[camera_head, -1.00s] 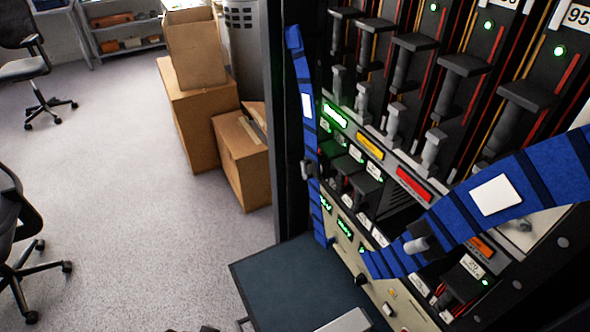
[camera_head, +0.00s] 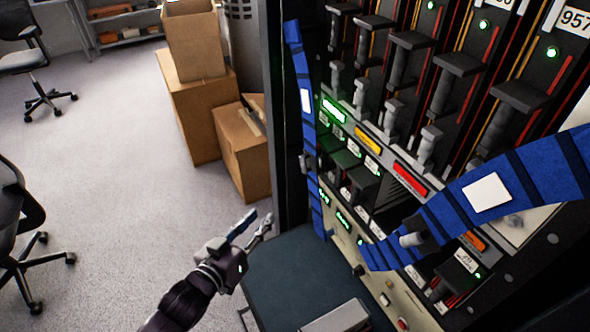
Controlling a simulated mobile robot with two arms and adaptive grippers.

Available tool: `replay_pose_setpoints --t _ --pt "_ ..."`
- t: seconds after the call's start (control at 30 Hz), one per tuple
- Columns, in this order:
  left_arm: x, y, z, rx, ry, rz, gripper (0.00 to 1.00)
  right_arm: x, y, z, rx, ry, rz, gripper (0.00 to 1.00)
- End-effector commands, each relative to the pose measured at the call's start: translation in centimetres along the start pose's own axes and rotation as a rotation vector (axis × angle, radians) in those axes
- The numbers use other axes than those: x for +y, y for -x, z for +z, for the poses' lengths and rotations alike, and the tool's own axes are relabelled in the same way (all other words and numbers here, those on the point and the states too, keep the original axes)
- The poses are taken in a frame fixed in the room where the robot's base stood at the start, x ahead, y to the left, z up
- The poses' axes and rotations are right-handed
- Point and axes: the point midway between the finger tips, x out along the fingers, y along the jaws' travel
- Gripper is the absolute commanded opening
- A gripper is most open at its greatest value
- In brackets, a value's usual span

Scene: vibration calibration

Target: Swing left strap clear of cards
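The left strap (camera_head: 309,130) is blue with dark bands and a white patch. It hangs nearly upright along the left front edge of the rack, with a grey clip partway down. A second blue strap (camera_head: 532,178) sweeps from the right edge down across the rack's lower front. The cards (camera_head: 442,90) stand in a row with black handles and green lights, to the right of the left strap. My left gripper (camera_head: 264,215) is at the lower middle, left of the left strap and apart from it. Its two fingers look spread and empty. My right gripper is out of view.
A dark blue-grey surface (camera_head: 290,275) lies in front of the rack. Cardboard boxes (camera_head: 192,110) stand on the floor behind my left gripper. Office chairs (camera_head: 20,220) are at the left. The floor between is clear.

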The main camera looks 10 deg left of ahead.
Motion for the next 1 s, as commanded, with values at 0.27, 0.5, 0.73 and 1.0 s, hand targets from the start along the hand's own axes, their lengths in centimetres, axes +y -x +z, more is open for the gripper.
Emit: replay_pose_setpoints --t 0.27,0.5,0.73,1.0 --pt "4.0 -0.1 -7.0 0.276 0.083 0.347 0.29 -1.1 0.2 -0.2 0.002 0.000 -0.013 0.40" --pt "6.0 2.2 -9.8 0.371 0.139 0.584 0.29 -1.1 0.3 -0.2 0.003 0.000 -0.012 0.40" --pt "7.0 2.6 -10.9 0.392 0.156 0.651 0.29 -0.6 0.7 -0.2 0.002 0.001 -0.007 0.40" --pt "9.4 -0.5 -12.8 0.393 0.155 0.651 0.29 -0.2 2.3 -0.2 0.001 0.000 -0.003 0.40"
